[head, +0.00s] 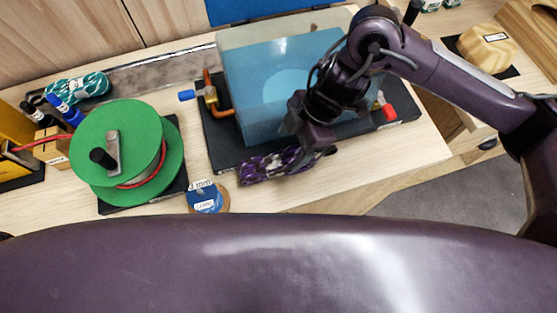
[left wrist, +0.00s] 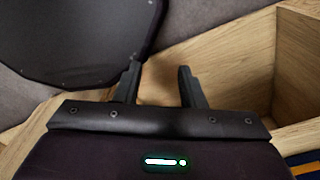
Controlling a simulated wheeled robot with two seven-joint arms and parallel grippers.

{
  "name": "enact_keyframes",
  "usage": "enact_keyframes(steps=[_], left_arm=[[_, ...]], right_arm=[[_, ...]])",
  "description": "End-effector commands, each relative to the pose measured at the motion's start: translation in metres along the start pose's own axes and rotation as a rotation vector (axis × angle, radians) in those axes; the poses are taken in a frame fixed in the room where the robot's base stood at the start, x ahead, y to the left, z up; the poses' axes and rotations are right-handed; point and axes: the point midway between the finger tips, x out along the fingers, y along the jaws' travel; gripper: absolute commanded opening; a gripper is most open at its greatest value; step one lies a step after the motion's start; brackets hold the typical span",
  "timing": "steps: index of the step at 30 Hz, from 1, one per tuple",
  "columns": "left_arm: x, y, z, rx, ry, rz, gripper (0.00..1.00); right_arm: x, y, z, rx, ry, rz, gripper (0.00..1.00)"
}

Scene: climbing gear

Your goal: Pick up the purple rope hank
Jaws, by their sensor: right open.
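The purple rope hank (head: 272,166), patterned in dark purple and white, lies at the front edge of the dark tray under the blue tank. My right gripper (head: 312,146) is open, low over the right end of the hank and partly covering it. I cannot tell whether the fingers touch the hank. My left gripper (left wrist: 157,76) is open and empty in the left wrist view, away from the hank, with a wooden compartment behind it.
A clear blue tank (head: 285,80) with valves stands just behind the hank. A green rope reel (head: 117,150) and a blue tape disc (head: 207,197) are to the left. A teal rope hank (head: 78,88) lies farther back. Bare tabletop (head: 400,155) shows at the right.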

Motion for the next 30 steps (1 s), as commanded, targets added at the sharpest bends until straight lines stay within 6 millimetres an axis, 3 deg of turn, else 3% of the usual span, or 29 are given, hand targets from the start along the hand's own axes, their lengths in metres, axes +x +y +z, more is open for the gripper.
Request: enact_keyframes(steps=[3,6,15,23,30], left_arm=[[-0.001,-0.004,-0.028,0.000,0.042,-0.005,0.36],[0.000,-0.005,-0.034,0.000,0.050,-0.006,0.36],[-0.001,-0.002,-0.012,-0.001,0.018,-0.002,0.36],[-0.001,-0.002,-0.009,-0.003,0.013,-0.002,0.36],[-0.001,-0.003,-0.013,-0.003,0.019,-0.004,0.36]], right_arm=[[0.006,0.000,0.000,0.000,0.001,-0.001,0.71],[0.018,-0.001,-0.001,0.000,0.002,-0.004,0.71],[0.059,-0.001,0.000,0.000,-0.001,-0.001,0.71],[0.062,0.000,0.000,-0.002,0.000,0.001,0.71],[0.062,0.000,0.000,-0.001,0.000,0.001,0.42]])
